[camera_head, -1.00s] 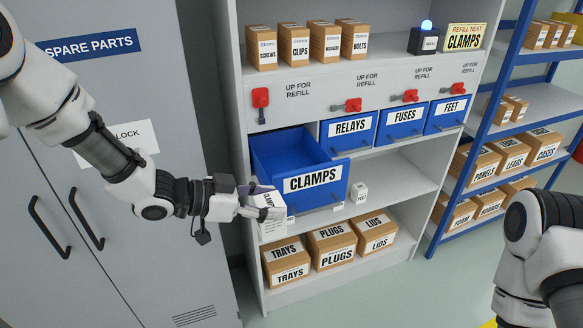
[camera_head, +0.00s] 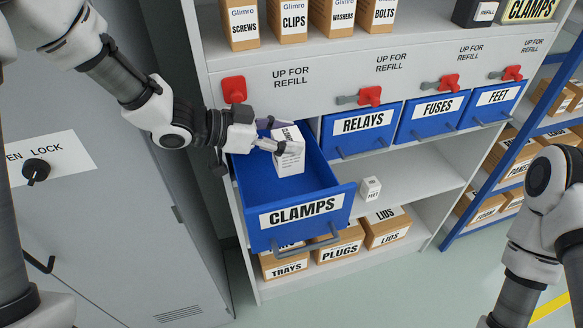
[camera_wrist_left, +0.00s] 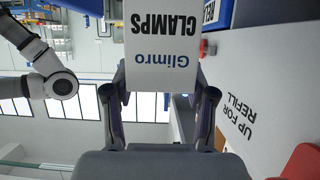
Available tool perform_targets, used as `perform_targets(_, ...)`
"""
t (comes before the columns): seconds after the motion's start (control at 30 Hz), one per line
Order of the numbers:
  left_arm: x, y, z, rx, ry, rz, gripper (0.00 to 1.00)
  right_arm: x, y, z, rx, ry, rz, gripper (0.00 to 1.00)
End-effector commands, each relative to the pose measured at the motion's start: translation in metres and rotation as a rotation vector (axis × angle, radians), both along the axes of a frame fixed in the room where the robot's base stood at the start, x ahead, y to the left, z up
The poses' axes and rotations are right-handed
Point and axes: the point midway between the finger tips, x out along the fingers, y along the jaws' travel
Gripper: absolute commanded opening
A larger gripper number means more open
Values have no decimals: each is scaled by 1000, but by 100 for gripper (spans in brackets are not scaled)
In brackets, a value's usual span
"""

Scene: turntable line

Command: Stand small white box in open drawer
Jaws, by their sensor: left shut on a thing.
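The small white box (camera_head: 290,160), labelled CLAMPS, is upright or nearly so at the back of the open blue CLAMPS drawer (camera_head: 262,190). My left gripper (camera_head: 272,140) is shut on it near its top. In the left wrist view the box (camera_wrist_left: 160,60) sits between the two fingers (camera_wrist_left: 160,95), its Glimro CLAMPS print upside down. I cannot tell whether the box's bottom touches the drawer floor. The rest of the drawer is empty. My right arm shows at the right edge of the head view, but its gripper is out of view.
Blue RELAYS (camera_head: 361,130), FUSES (camera_head: 432,117) and FEET (camera_head: 492,104) drawers are beside the open one. Red levers (camera_head: 234,90) are on the panel above. A small FEET box (camera_head: 370,188) stands on the shelf right of the drawer. Brown boxes (camera_head: 338,245) sit below.

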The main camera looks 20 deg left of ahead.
Motion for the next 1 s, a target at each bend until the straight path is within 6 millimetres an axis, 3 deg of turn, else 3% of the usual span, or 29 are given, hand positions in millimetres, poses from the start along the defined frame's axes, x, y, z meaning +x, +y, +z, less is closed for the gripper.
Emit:
perform_targets(0.03, -1, 0, -22, -1, 1, -1, 15, -1, 0, -20, 0, 3, 0, 40)
perform_targets(0.17, -1, 0, -38, -1, 0, -1, 15, -1, 0, -30, 0, 3, 0, 40)
perform_targets(0.7, -2, 0, -129, 1, 4, -1, 15, -1, 0, -12, 0, 2, 0, 40)
perform_targets(1.0, -2, 0, -137, 0, -2, -1, 15, -1, 0, -13, 0, 2, 0, 40)
